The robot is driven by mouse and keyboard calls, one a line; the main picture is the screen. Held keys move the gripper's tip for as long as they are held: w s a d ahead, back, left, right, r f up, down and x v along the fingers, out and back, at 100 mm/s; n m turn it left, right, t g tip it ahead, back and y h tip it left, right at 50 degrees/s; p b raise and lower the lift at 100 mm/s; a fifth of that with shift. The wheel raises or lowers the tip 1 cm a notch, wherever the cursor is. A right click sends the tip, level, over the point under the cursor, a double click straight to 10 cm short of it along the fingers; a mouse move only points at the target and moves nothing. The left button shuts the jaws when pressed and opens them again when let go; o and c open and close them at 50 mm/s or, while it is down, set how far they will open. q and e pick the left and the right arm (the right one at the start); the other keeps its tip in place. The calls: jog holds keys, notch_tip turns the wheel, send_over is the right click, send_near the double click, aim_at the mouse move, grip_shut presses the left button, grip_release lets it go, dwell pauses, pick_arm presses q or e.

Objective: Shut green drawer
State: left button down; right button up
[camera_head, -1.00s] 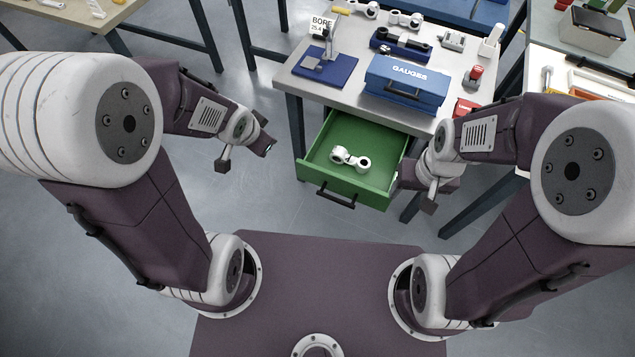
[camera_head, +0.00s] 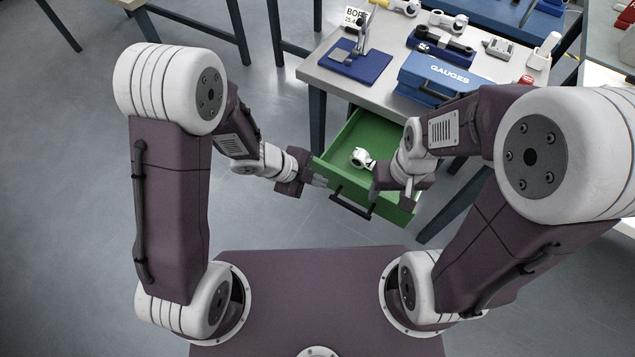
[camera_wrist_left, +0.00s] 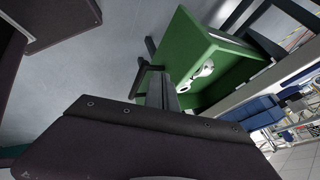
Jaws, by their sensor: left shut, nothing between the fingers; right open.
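The green drawer (camera_head: 335,157) is pulled out from under the workbench, with a dark handle (camera_head: 351,203) on its front. A white part (camera_head: 361,157) lies inside it. My left gripper (camera_head: 324,181) is shut and empty, close to the left end of the drawer front; I cannot tell whether it touches. In the left wrist view the drawer (camera_wrist_left: 186,45) shows beyond the closed fingers (camera_wrist_left: 161,93). My right gripper (camera_head: 378,188) is open above the right part of the drawer and hides some of it.
The workbench (camera_head: 322,77) carries a blue gauges case (camera_head: 428,84), a blue plate with a stand (camera_head: 356,66) and several tools. Its dark legs flank the drawer. The grey floor left of the drawer is clear.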

aim_at(342, 190)
pick_arm(q)
jog(key=b+x, duration=0.2)
jog(key=x, duration=0.4)
jog(key=shift+d+f, duration=0.15)
jog(key=shift+f, duration=0.05)
pick_arm(e)
notch_tip(342, 190, down, 3)
jog(key=shift+r, duration=0.1)
